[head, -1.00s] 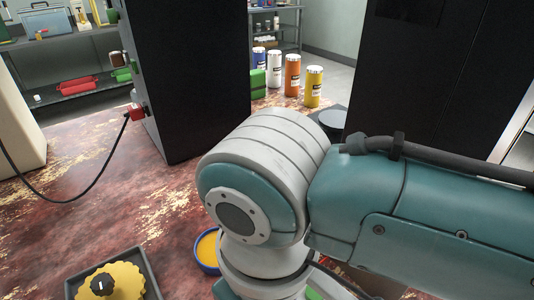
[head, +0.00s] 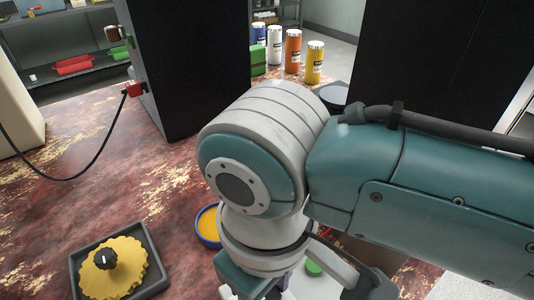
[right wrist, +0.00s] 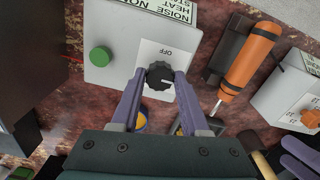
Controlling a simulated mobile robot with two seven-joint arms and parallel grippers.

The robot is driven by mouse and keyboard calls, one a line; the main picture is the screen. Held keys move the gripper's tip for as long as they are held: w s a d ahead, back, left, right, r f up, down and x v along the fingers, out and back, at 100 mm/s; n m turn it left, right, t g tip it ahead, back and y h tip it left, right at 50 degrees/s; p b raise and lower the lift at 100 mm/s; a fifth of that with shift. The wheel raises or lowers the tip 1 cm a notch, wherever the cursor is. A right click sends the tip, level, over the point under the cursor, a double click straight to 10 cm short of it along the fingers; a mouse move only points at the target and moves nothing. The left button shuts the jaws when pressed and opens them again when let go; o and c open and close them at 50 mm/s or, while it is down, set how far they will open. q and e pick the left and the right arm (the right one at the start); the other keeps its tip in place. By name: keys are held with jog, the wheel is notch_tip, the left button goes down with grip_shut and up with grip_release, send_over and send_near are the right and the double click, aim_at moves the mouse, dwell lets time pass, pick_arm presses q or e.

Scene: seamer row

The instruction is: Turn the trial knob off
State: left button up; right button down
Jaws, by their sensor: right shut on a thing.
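In the right wrist view, a black knob (right wrist: 159,70) sits on a pale grey control box (right wrist: 110,62) with a white plate marked OFF. The white mark on the knob seems to point right, while the word OFF sits above the knob. My right gripper (right wrist: 160,80) is shut on the knob, one purple finger on each side. A green button (right wrist: 100,56) is on the box, left of the knob. In the head view my right arm hides the knob and most of the box; the green button (head: 314,268) shows.
In the head view, a yellow gear (head: 122,262) lies in a tray at lower left, near a blue-rimmed bowl (head: 208,226). Several canisters stand behind.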

jog(key=shift+r+n, duration=0.1)
jog(key=shift+n, duration=0.2)
jog(key=n+p, duration=0.2)
jog(key=shift+r+n, duration=0.1)
jog(key=shift+n, duration=0.2)
jog(key=n+p, duration=0.1)
jog(key=n, duration=0.3)
jog(key=shift+p, duration=0.3)
jog(key=n, duration=0.5)
jog(key=shift+w+n+p, duration=0.1)
jog(key=shift+n+p, duration=0.25)
jog(key=shift+n, duration=2.55)
jog(key=shift+c, duration=2.1)
grip_release()
